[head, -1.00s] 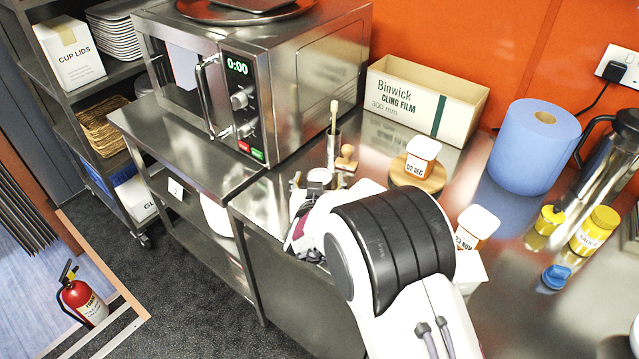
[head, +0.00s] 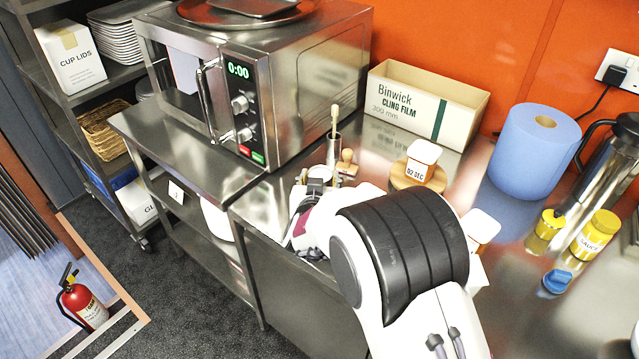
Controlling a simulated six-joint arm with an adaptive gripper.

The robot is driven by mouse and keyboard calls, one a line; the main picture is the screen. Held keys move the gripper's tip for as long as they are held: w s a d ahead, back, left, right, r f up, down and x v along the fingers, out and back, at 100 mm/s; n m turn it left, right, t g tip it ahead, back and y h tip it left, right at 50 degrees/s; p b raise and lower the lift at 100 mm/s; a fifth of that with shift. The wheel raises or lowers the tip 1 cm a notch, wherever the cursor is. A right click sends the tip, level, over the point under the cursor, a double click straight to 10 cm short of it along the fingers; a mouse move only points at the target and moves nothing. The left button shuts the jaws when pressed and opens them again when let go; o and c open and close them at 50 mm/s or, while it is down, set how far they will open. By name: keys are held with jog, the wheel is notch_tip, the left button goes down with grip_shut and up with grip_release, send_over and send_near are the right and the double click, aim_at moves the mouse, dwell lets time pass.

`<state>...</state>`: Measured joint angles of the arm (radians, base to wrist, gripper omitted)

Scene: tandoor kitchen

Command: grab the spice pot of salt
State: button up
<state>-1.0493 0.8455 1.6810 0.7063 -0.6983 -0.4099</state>
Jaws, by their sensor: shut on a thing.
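My gripper (head: 316,184) is at the left end of the steel counter, just in front of the metal cup. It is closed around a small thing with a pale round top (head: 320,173). My arm hides most of that thing, and I cannot read any label on it. A white-lidded pot marked 02 DEC (head: 422,161) stands on a round wooden board (head: 398,179). Another white-lidded pot (head: 484,228) is partly behind my arm, its label hidden. I cannot tell from the labels which pot is salt.
A microwave (head: 300,80) stands to the left and a cling film box (head: 420,105) behind. A wooden stamp (head: 347,160) stands close to the gripper. A blue paper roll (head: 530,155), a yellow sauce pot (head: 595,235) and a blue cap (head: 557,281) are at right.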

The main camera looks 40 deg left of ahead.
jog(key=shift+r, duration=3.85)
